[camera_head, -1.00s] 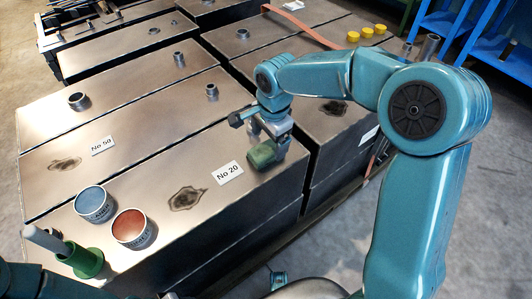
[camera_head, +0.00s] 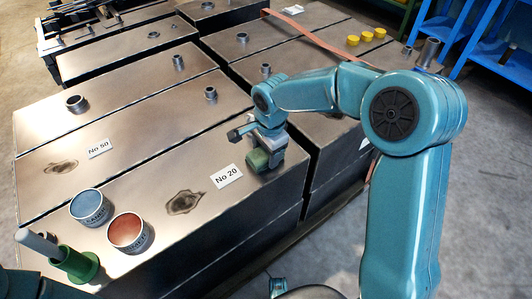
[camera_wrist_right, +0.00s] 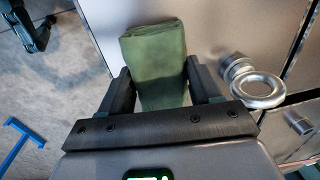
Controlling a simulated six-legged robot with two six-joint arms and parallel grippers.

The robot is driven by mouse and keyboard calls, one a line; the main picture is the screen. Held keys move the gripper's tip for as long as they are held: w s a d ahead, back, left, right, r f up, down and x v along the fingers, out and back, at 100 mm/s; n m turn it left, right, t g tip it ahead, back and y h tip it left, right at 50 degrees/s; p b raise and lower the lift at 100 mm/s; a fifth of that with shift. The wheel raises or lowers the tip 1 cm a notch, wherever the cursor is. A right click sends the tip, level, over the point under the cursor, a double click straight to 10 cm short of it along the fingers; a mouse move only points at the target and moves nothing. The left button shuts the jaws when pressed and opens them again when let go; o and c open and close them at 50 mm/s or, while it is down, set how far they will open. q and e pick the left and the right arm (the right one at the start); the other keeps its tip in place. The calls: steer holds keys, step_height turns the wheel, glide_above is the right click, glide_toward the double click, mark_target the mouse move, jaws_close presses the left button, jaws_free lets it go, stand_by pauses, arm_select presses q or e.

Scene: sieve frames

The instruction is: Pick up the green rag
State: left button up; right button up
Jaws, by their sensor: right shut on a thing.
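The green rag (camera_head: 257,160) is a folded dark green bundle near the right end of the metal box top labelled No 20. It also shows in the right wrist view (camera_wrist_right: 155,62), between the two fingers. My right gripper (camera_head: 262,156) is shut on the rag, with one finger on each side of it. I cannot tell whether the rag touches the box top. My left gripper is not in view; only a dark part of my left arm shows at the lower left.
A No 20 label (camera_head: 227,175) lies left of the rag. A metal ring (camera_wrist_right: 258,90) is right of the gripper.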

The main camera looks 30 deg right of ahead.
step_height(320, 180, up, 20)
steer(key=p, duration=0.5)
